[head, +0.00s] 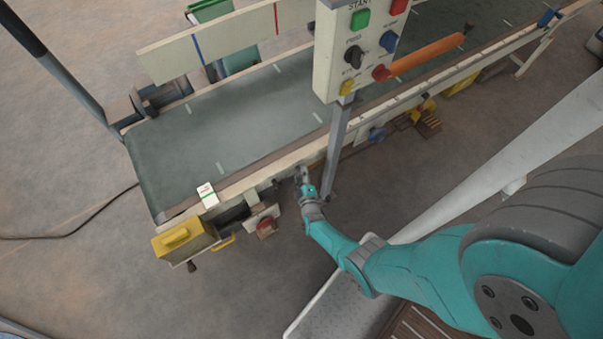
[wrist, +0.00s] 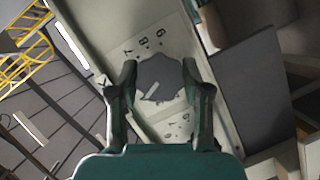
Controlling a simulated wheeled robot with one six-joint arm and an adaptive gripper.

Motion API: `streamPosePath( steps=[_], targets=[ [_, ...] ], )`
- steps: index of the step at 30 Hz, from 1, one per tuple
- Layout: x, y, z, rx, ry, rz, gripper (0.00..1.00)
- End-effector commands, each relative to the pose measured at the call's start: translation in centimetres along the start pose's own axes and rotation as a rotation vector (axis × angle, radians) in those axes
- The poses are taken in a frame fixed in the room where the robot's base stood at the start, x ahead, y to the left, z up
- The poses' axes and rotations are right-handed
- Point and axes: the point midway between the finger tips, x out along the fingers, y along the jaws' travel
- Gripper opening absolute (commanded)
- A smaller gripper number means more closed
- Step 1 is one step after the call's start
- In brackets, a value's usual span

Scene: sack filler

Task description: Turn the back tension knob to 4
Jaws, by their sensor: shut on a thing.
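The tension knob (wrist: 163,76) is a dark grey, scalloped disc in the wrist view, set on a pale plate with black numerals around it. A short white mark on the knob lies on its lower left part, slanting in the picture. In the head view my gripper (head: 304,176) is at the near side of the conveyor frame, and the knob is hidden there.
The conveyor belt (head: 240,115) runs behind my gripper. A control box (head: 357,50) on a post (head: 336,145) stands just right of it.

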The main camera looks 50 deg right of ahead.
Motion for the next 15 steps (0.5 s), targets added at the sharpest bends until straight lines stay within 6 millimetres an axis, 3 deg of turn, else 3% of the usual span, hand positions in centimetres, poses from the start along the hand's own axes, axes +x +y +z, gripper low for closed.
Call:
streamPosePath(
  steps=[15],
  targets=[
    [0.13,-0.03,-0.31,-0.093,0.007,0.037,0.13]
  ],
)
